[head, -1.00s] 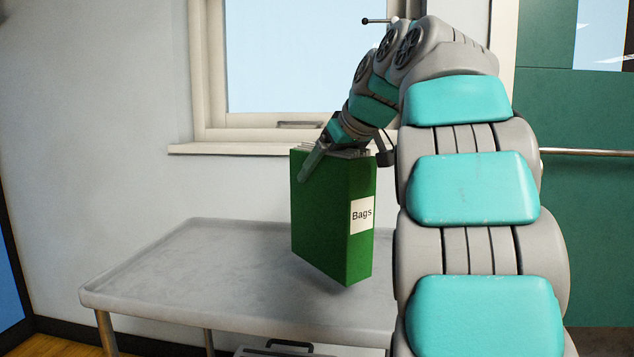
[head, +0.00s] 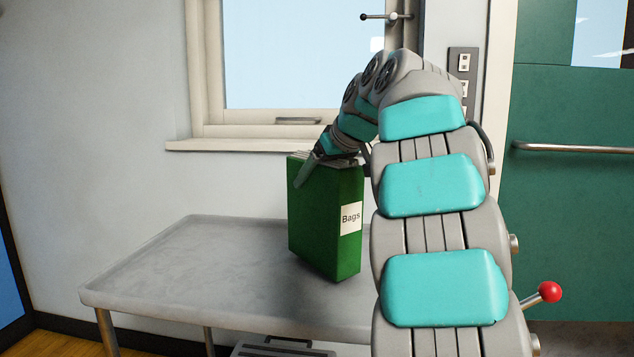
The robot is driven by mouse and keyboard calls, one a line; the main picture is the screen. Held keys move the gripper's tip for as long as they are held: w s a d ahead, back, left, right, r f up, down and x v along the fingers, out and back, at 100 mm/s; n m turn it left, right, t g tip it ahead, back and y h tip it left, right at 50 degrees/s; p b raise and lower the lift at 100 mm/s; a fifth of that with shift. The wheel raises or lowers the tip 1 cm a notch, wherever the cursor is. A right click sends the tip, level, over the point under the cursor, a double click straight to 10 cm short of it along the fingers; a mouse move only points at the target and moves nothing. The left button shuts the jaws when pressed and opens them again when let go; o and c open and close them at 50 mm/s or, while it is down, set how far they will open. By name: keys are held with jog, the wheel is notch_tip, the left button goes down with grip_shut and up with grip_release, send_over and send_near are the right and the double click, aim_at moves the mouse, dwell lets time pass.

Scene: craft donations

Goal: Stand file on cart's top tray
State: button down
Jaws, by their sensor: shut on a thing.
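The green file (head: 322,217), with a white label reading "Bags", is upright over the right part of the cart's grey top tray (head: 190,275). Its lower edge is at or very near the tray surface; I cannot tell for sure whether it touches. My gripper (head: 325,168) is shut on the file's upper part, with one finger showing on its left face. The other finger is hidden behind the file and arm. My arm hides the tray's right end.
The tray's left and middle are bare, with a low raised rim. A wall and window sill (head: 240,145) stand behind it. A case with a dark handle (head: 288,343) is below the tray. A green door (head: 570,200) and a red-knobbed lever (head: 549,291) are at the right.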

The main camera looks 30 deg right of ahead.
jog(key=shift+f, duration=0.7)
grip_release()
jog(key=shift+r, duration=0.2)
jog(key=v, duration=1.2)
jog(key=shift+s, duration=0.1)
jog(key=shift+f, duration=0.1)
